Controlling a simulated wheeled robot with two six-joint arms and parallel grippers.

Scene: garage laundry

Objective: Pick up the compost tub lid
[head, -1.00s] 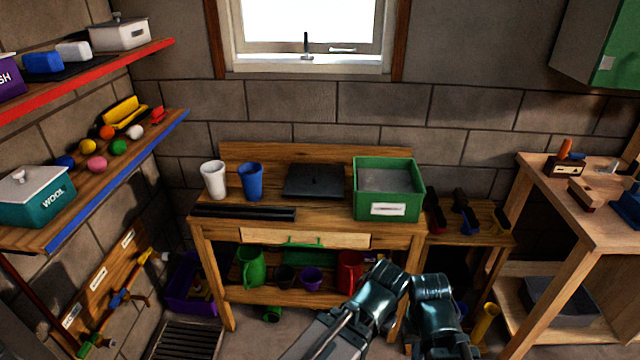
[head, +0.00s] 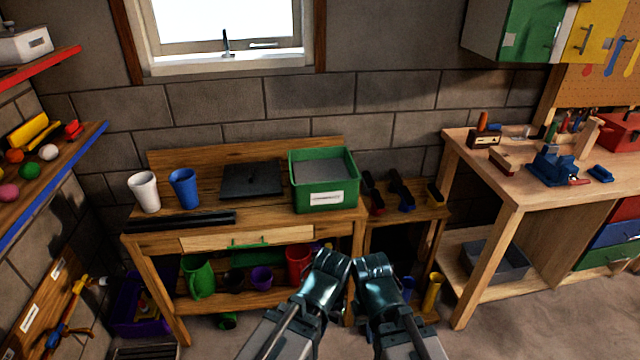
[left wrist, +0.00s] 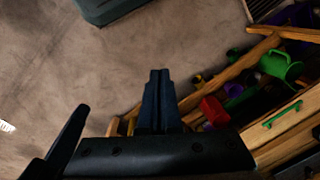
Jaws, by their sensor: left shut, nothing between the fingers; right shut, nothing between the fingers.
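A flat dark lid (head: 251,181) with a small knob lies on top of the wooden bench, left of a green tub (head: 325,197). I take it as the compost tub lid. The tub has a white label, too small to read, and a grey inside. My right gripper (head: 374,265) is low in front of the bench, below and right of the lid and well apart from it. My left gripper shows in the left wrist view (left wrist: 158,78), its fingers together and empty above the floor. Both grippers are shut on nothing.
The bench (head: 250,222) also bears a white cup (head: 144,191), a blue cup (head: 185,188) and a dark strip (head: 185,219) along its front. Its lower shelf holds a green jug (head: 198,277) and other vessels. A workbench (head: 470,150) stands at the right.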

